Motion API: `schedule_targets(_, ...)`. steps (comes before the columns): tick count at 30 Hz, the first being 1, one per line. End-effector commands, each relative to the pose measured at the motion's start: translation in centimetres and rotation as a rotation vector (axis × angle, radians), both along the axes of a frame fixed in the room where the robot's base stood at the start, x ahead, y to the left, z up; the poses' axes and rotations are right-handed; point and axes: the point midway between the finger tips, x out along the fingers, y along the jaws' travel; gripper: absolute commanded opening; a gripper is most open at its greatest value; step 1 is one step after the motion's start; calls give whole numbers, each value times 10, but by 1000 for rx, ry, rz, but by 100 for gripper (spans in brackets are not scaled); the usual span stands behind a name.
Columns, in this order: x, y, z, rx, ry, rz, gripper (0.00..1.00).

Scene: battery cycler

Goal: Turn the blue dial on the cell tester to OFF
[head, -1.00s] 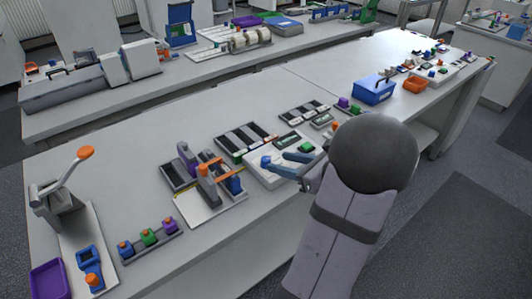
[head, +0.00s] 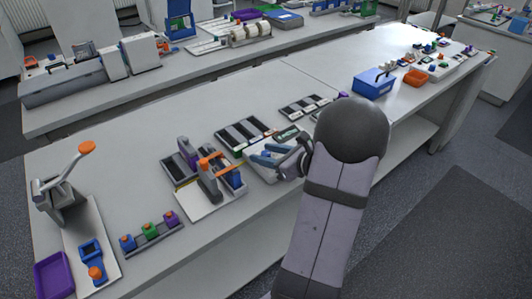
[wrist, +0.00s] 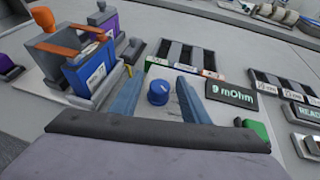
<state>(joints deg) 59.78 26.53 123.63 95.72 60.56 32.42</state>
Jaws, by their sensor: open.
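The blue dial (wrist: 158,92) stands on the white cell tester (wrist: 214,112) in the wrist view. It sits between the two blue fingers of my gripper (wrist: 158,80), with a gap on each side. The fingers are open and nothing is held. The dial's pointed direction and any OFF mark cannot be made out. The tester's screen (wrist: 231,95) reads 9 mOhm. In the head view my gripper (head: 260,154) is over the tester (head: 262,174), and I cannot pick out the dial there.
A fixture with a blue block (wrist: 91,65) and orange lever stands left of the tester. A dark slotted tray (wrist: 188,58) lies behind it. Another tray (wrist: 283,88) and a READY display (wrist: 312,112) are at the right. A green part (wrist: 257,130) is near the right finger.

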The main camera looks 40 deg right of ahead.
Motion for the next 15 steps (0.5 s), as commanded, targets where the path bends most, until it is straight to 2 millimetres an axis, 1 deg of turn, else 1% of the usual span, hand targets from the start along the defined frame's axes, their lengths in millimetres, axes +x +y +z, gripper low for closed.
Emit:
schedule_targets(4, 0, 0, 0, 0, 0, 0, 42)
schedule_targets(5, 0, 0, 0, 0, 0, 0, 37)
schedule_targets(6, 0, 0, 0, 0, 0, 0, 27)
schedule_targets(8, 0, 0, 0, 0, 0, 0, 13)
schedule_targets(9, 0, 0, 0, 0, 0, 0, 3)
schedule_targets(10, 0, 0, 0, -1, 0, 0, 0)
schedule_targets(15, 0, 0, 0, -1, 0, 4, 0)
